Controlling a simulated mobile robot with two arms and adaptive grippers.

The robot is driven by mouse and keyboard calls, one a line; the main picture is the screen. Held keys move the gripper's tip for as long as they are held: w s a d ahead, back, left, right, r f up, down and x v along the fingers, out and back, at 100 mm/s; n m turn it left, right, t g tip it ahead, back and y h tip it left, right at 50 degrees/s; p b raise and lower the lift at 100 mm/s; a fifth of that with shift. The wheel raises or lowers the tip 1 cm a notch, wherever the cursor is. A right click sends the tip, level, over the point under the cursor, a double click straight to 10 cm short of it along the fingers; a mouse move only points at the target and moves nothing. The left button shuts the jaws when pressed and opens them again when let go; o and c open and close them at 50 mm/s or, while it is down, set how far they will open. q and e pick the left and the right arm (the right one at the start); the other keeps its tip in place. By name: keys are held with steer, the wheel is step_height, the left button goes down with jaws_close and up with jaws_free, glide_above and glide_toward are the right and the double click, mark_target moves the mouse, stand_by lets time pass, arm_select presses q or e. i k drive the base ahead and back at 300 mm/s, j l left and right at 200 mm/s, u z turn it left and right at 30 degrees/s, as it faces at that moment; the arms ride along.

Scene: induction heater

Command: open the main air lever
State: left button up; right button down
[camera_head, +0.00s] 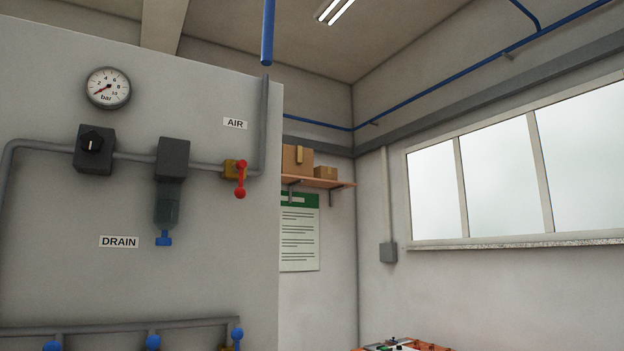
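The main air lever (241,180) is red and sits on a brass valve body (230,169) on the grey panel, below the "AIR" label (235,123). The lever points down, roughly vertical, across the grey pipe (205,166) that comes in from the left. Another grey pipe (264,125) rises from the valve's right side. The pressure gauge (108,88) at the upper left has its needle toward the lower left, near the low end. Neither of my grippers shows in the head view.
Blue valve handles (153,342) line the bottom. A shelf with boxes (298,160) stands right of the panel. An orange-edged object (428,346) is at the bottom.

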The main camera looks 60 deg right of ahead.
mark_target(240, 192)
steer(key=z, duration=1.6)
steer(key=i+l+z, duration=0.3)
steer(key=i+l, duration=0.2)
steer(key=l, duration=0.25)
steer(key=i+l+z, duration=0.3)
steer(key=i+l, duration=0.3)
